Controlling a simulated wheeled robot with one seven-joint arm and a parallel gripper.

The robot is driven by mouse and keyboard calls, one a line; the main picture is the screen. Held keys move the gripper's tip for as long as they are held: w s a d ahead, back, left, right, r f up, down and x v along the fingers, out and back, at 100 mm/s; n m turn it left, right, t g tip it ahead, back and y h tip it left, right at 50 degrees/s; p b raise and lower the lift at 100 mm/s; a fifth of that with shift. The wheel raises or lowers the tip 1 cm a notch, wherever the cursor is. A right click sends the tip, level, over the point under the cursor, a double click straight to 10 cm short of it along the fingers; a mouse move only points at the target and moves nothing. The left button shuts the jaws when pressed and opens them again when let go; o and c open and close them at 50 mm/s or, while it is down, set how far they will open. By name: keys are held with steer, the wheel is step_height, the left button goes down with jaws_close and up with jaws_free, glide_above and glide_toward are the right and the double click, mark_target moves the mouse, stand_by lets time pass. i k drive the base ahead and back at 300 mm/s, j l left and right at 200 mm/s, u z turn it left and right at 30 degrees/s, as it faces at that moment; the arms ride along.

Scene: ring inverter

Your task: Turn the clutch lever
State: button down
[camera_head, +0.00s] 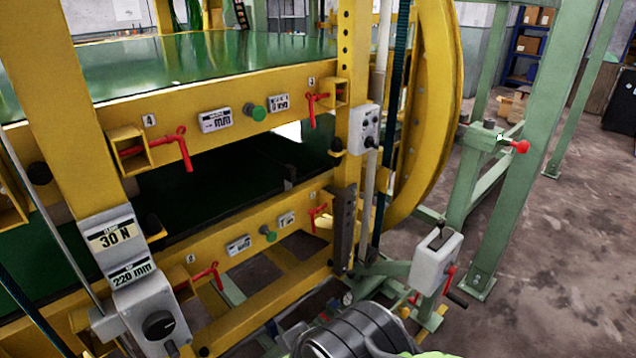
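No label in view says which handle is the clutch lever. One candidate is a lever with a red knob (519,146) on the green frame at the right. Another is a red handle (449,279) on the side of a grey box (434,262) at the lower right; the box has a small dark lever on top. Several red crank handles, such as the upper left one (184,150), sit on the yellow machine. A dark rounded part of my arm shows at the bottom centre. My gripper is not in view.
The yellow machine (60,110) with green panels fills the left, with a large yellow ring (436,100) on its right side. A green post (520,180) stands at the right. The concrete floor (570,250) is clear there. Shelves with boxes stand behind.

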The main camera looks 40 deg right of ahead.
mark_target(440, 224)
steer(key=z, duration=2.15)
steer(key=i+l+u, duration=0.15)
steer(key=i+u, duration=0.25)
steer(key=i+l+u, duration=0.3)
steer(key=u, duration=0.15)
steer(key=i+l+u, duration=0.55)
steer(key=l+u, duration=0.25)
